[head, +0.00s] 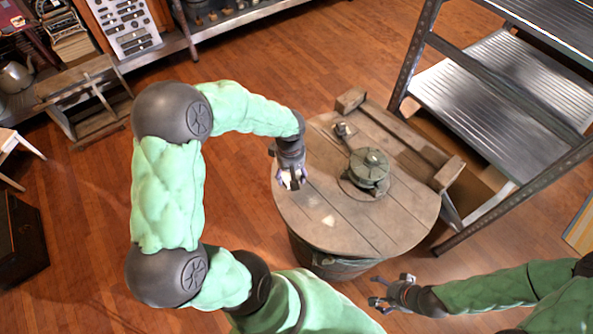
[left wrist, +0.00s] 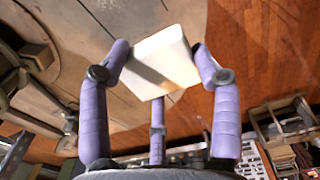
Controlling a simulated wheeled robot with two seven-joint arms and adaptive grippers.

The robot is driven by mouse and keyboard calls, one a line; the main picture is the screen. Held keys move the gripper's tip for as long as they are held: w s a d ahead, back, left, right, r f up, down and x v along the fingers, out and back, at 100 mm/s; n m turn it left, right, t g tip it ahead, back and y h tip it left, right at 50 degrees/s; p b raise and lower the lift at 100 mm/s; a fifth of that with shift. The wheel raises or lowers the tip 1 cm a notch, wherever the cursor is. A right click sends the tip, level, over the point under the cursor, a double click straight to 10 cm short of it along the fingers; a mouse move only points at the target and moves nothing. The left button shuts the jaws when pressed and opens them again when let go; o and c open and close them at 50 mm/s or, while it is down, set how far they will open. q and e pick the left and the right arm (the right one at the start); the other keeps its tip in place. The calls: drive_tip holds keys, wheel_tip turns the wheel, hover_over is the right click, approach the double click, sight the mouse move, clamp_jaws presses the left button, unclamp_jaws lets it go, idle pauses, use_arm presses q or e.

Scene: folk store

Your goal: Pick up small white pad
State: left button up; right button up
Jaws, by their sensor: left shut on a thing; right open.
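The small white pad (left wrist: 162,62) is between the purple fingers of my left gripper (left wrist: 160,65) in the left wrist view. The fingers are shut on its sides. In the head view my left gripper (head: 291,180) is at the left edge of the round wooden table top (head: 300,215), and a bit of the white pad (head: 287,178) shows at its fingers. I cannot tell whether the pad touches the table. My right gripper (head: 390,297) is open and empty, off the table's front right edge.
A round dark metal device (head: 368,168) stands on the table, with a small fitting (head: 343,131) behind it. A small pale patch (head: 328,220) lies on the table's front part. Metal shelving (head: 500,85) stands at the right. Wooden floor (head: 80,220) is open at the left.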

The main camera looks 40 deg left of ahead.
use_arm(q)
drive_tip(key=s+r+p, duration=0.3)
drive_tip(key=s+r, duration=0.3)
drive_tip(key=s, duration=0.4)
drive_tip(key=shift+s+d, duration=0.2)
drive_tip(key=shift+s, duration=0.2)
drive_tip(key=shift+c, duration=1.4)
drive_tip(key=shift+w, duration=0.2)
